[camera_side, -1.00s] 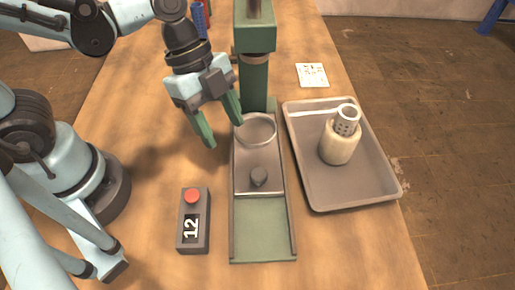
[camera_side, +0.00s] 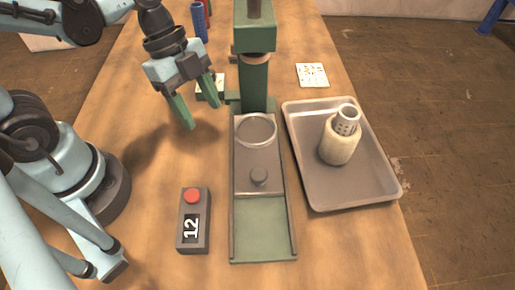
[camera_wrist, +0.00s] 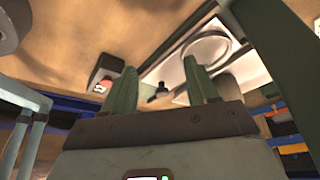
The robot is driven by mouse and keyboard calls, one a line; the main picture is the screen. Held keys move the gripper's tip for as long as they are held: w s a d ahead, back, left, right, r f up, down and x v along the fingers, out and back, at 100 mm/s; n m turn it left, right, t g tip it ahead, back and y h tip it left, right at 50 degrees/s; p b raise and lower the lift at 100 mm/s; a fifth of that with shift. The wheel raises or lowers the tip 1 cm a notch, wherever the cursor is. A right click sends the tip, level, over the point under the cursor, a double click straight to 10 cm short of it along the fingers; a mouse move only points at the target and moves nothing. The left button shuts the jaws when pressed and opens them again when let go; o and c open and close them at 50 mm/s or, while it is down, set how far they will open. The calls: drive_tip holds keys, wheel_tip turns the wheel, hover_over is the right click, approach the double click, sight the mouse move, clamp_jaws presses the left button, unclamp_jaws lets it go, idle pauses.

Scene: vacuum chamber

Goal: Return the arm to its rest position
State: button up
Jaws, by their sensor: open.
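My gripper (camera_side: 204,115) hangs above the table to the left of the green press-like stand (camera_side: 254,80). Its two green fingers are spread apart with nothing between them. In the wrist view the fingers (camera_wrist: 162,88) also stand apart and empty. The green stand has a base with a grey sliding plate (camera_side: 258,157), a pale ring and a small dark knob. The ring (camera_wrist: 207,50) also shows in the wrist view, beyond the fingers.
A grey tray (camera_side: 370,190) at right holds a cream vessel (camera_side: 338,148) with a perforated metal neck. A box (camera_side: 193,235) with a red button and the number 12 stands in front. A blue cylinder (camera_side: 199,20) stands behind my gripper. Bare table lies below it.

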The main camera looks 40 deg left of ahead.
drive_tip(key=w+a+r+n+t+y, duration=0.4)
drive_tip(key=a+n, duration=0.4)
drive_tip(key=n, duration=0.9)
drive_tip(key=w+t, duration=0.1)
drive_tip(key=t, duration=0.1)
drive_tip(key=shift+w+a+r+t, duration=0.15)
drive_tip(key=shift+r+t, duration=0.1)
drive_tip(key=shift+t, duration=0.15)
